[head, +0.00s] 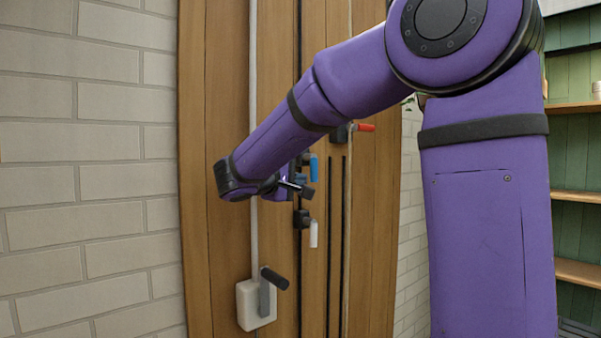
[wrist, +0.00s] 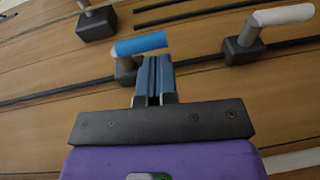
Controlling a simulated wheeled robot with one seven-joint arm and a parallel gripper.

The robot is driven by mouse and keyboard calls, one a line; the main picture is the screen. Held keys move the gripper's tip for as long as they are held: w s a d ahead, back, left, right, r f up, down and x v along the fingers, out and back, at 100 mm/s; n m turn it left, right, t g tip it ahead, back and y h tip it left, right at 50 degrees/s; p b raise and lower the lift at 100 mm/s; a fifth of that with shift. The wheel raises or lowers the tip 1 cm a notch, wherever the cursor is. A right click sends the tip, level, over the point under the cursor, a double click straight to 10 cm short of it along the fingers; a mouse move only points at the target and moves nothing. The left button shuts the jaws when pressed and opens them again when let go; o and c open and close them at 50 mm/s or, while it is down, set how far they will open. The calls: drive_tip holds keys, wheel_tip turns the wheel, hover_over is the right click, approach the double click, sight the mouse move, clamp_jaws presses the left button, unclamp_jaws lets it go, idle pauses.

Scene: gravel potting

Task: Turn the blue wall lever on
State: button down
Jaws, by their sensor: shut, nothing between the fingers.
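The blue wall lever (head: 314,168) hangs down from its dark mount on the wooden wall panel. In the wrist view its blue handle (wrist: 140,44) lies just past the fingertips, beside its dark block. My gripper (head: 302,181) is beside and just below the lever, in front of the panel. In the wrist view its fingers (wrist: 154,70) are shut together and empty. They overlap the edge of the lever's block in the picture; I cannot tell whether they touch it.
A white lever (head: 313,233) hangs below the blue one. A red lever (head: 364,127) points right, higher up. A white box (head: 257,306) with a black-handled lever (head: 273,278) is at lower left. Pipes run vertically along the panel. Shelves (head: 577,197) stand at far right.

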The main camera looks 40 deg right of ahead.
drive_tip(key=f+v, duration=0.1)
drive_tip(key=v, duration=1)
drive_tip(key=shift+s+d, duration=0.1)
drive_tip(key=s+a+f+y, duration=0.1)
drive_tip(key=s+f+y, duration=0.3)
drive_tip(key=s, duration=0.4)
drive_tip(key=s+a+f+m+t+y, duration=0.1)
drive_tip(key=s+f+y, duration=0.4)
drive_tip(key=s+y, duration=0.2)
drive_tip(key=s+a+f+m+y, duration=0.1)
drive_tip(key=s+f+y, duration=0.3)
drive_tip(key=s, duration=0.5)
drive_tip(key=shift+s+a+f+t+y, duration=0.2)
drive_tip(key=shift+s+t+y, duration=0.15)
drive_tip(key=shift+y, duration=0.45)
drive_tip(key=shift+d, duration=0.1)
